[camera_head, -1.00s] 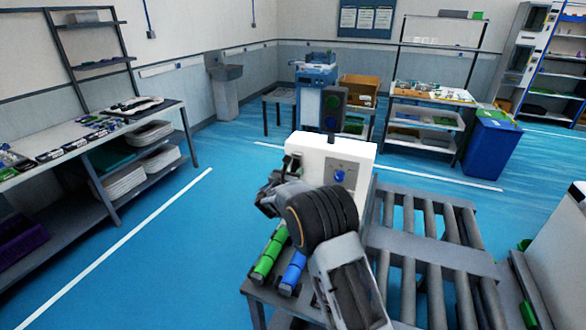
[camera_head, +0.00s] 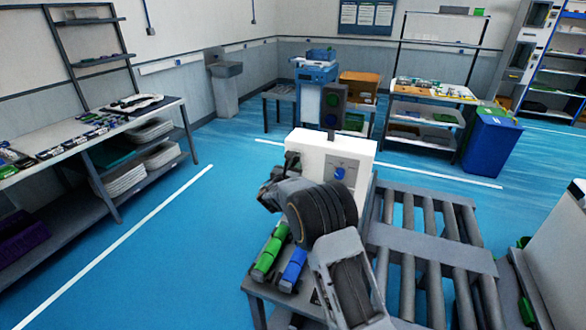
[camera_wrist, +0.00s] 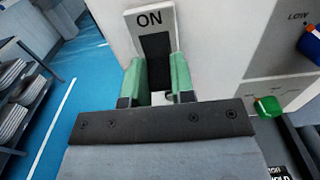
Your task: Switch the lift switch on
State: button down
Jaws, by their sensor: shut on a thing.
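The lift switch (camera_wrist: 157,60) is on the side of a white box, with a dark middle and a grey plate marked ON above. My gripper (camera_wrist: 158,80) has two green fingers, one on each side of the switch's dark middle, closed on the switch. A small white part shows low between the fingers; the exact contact is partly hidden. In the head view the white box (camera_head: 310,155) stands at the end of the roller conveyor. My gripper (camera_head: 272,190) is at its left side there, with its fingertips and the switch hidden.
A blue knob (camera_head: 340,173) is on the box's front panel. The roller conveyor (camera_head: 430,250) is to the right. Open blue floor (camera_head: 190,235) lies to the left.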

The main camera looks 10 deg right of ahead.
aim_at(295, 162)
jog(key=shift+a+r+g+y+p, duration=0.1)
jog(key=shift+r+g+y+p, duration=0.65)
jog(key=shift+p, duration=1.1)
jog(key=g+p, duration=0.1)
jog(key=p, duration=0.1)
jog(key=g+y+p, duration=0.1)
jog(key=p, duration=0.1)
jog(key=shift+r, duration=0.25)
jog(key=g+y+p, duration=0.1)
jog(key=g+y, duration=0.1)
jog(key=shift+r+g, duration=0.1)
jog(key=shift+g, duration=0.25)
jog(key=shift+w+r+g+y, duration=0.1)
jog(key=shift+r+g+y, duration=0.1)
jog(key=shift+g+y, duration=0.4)
jog(key=shift+w+r+g+y, duration=0.15)
jog(key=shift+g+y, duration=0.1)
jog(key=shift+g, duration=0.65)
jog(key=c, duration=1)
grip_release()
jog(key=shift+f, duration=0.1)
jog(key=shift+o, duration=0.2)
jog(key=shift+s, duration=0.1)
jog(key=b+v, duration=0.3)
jog(key=v, duration=1)
jog(key=shift+r, duration=0.45)
